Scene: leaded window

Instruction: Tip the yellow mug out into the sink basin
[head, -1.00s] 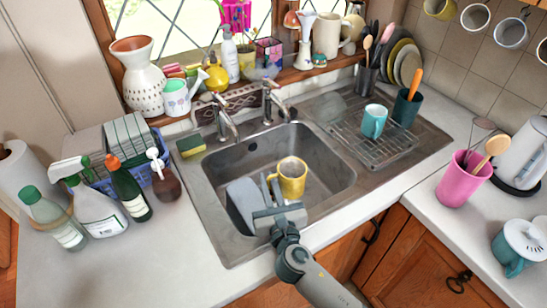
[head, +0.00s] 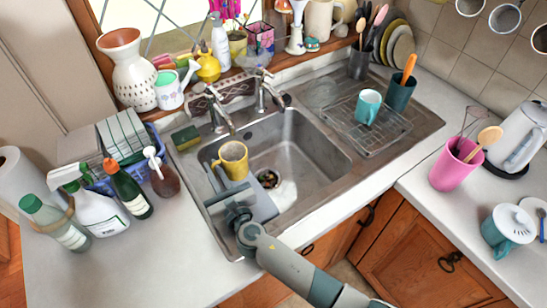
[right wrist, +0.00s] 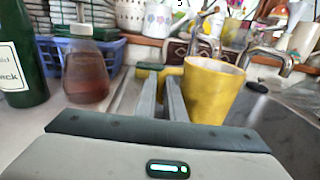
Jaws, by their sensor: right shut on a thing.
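The yellow mug (head: 234,162) is above the left part of the sink basin (head: 310,165), near its left edge. It is roughly upright with its opening up; its contents cannot be made out. My right gripper (head: 214,178) is shut on the mug's handle side, with the mug body to the right of the fingers. In the right wrist view, the mug (right wrist: 212,92) stands right of my two close fingers (right wrist: 160,80), which hide part of the handle. My left gripper is not in view.
The drain (head: 268,179) shows in the basin beside a whitish patch. Two taps (head: 262,95) stand behind it. A green sponge (head: 186,138) lies on the left rim, with a soap bottle (head: 163,178) further left. A teal mug (head: 368,106) stands on the right drainer.

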